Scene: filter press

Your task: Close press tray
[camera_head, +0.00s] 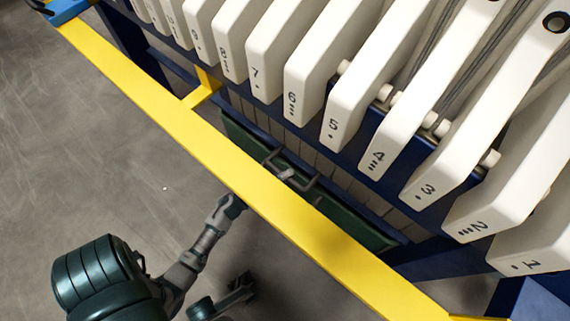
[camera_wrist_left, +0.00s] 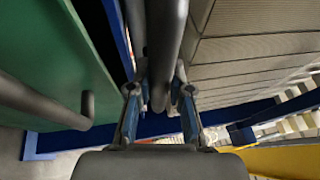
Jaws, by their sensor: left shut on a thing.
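The press tray (camera_head: 240,135) shows as a long dark green panel under the white plates, behind the yellow rail. A dark handle (camera_head: 290,180) sits on its middle. In the head view my left gripper (camera_head: 233,203) reaches up to the near edge of the yellow rail, its fingertips partly hidden. In the left wrist view the left gripper (camera_wrist_left: 159,105) has its two fingers on either side of a dark round bar (camera_wrist_left: 166,50) and is shut on it. A green panel (camera_wrist_left: 50,45) with a bent grey handle (camera_wrist_left: 40,102) is to the left there.
The yellow rail (camera_head: 180,125) runs diagonally between my arm and the tray. White numbered plates (camera_head: 345,120) hang in a row above, within a dark blue frame (camera_head: 130,45). In the wrist view grey slatted panels (camera_wrist_left: 250,50) lie at right. The grey floor (camera_head: 90,150) at left is clear.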

